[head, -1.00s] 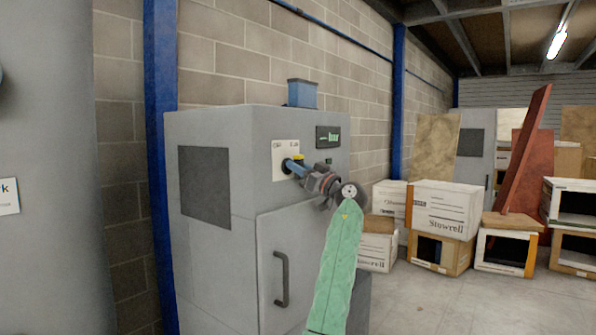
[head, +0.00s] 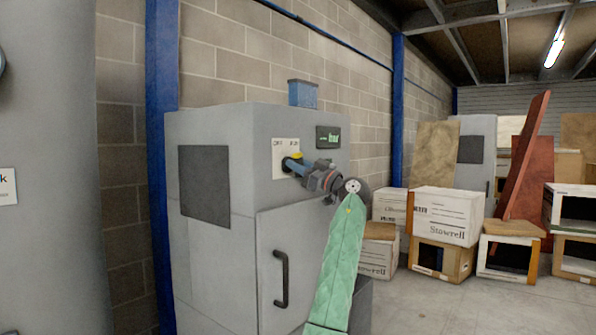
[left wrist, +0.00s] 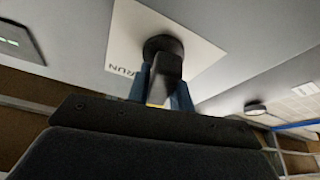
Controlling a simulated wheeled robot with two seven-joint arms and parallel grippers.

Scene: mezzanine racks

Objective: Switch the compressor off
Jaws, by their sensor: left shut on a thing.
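The compressor is a grey cabinet (head: 235,190) against the block wall in the head view. A white plate (head: 279,163) with small lettering is on its front, and "RUN" shows on the plate in the left wrist view (left wrist: 190,22). A dark rotary switch (left wrist: 164,46) with a handle stands out from the plate. A bit of yellow (head: 298,155) shows there in the head view. My left gripper (head: 291,164) is shut on the switch handle; in the left wrist view its blue fingers (left wrist: 163,92) lie either side of it. The gripper partly hides the switch, so its exact setting is unclear.
A small display (head: 328,137) is right of the plate, and a door handle (head: 281,278) sits below. A blue box (head: 303,94) stands on top. White cartons (head: 446,215) and leaning boards (head: 524,160) stand to the right, with clear floor (head: 430,305) in front.

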